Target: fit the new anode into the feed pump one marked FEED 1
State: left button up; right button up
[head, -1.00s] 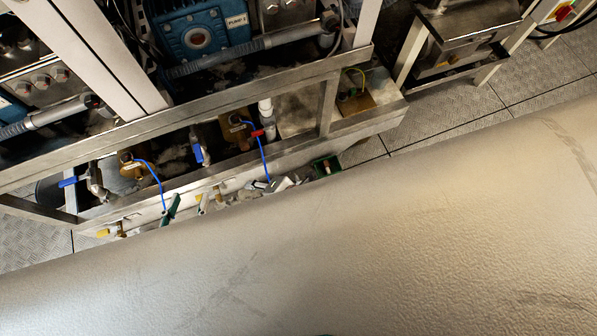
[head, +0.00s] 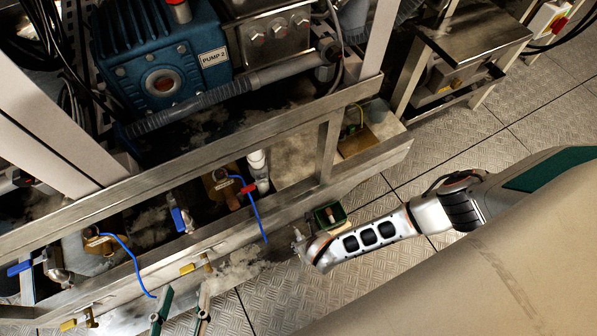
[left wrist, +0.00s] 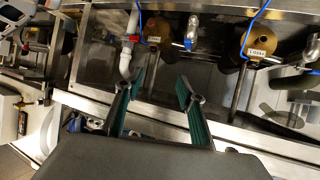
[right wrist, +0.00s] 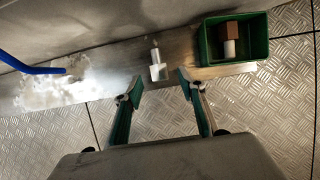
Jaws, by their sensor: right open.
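My left gripper (head: 182,306) is open and empty, in front of the frame's low front rail; it also shows in the left wrist view (left wrist: 158,88). A brass pump body (left wrist: 232,44) there has an upside-down label that seems to read FEED 1; in the head view it is the left brass body (head: 100,244). I cannot tell whether this is the new anode.
A second brass body (head: 216,190) and a blue-handled valve (head: 180,216) stand behind the metal rail (head: 200,160). Blue hoses (head: 256,212) hang over the ledge. A silver fitting (right wrist: 157,66) lies ahead of my right gripper. Plated floor (head: 480,130) is clear at the right.

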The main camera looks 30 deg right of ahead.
aim_at(300, 237)
jog(key=x, duration=0.1)
jog(key=b+x, duration=0.2)
jog(key=x, duration=0.1)
jog(key=shift+s+f, duration=0.1)
jog(key=shift+s, duration=0.2)
jog(key=shift+w+f, duration=0.15)
jog(key=shift+w, duration=0.4)
grip_shut()
pick_arm(q)
jog(key=d+n, duration=0.2)
jog(key=d, duration=0.1)
jog(key=shift+s+h, duration=0.2)
jog(key=shift+h, duration=0.2)
jog(key=shift+t, duration=0.3)
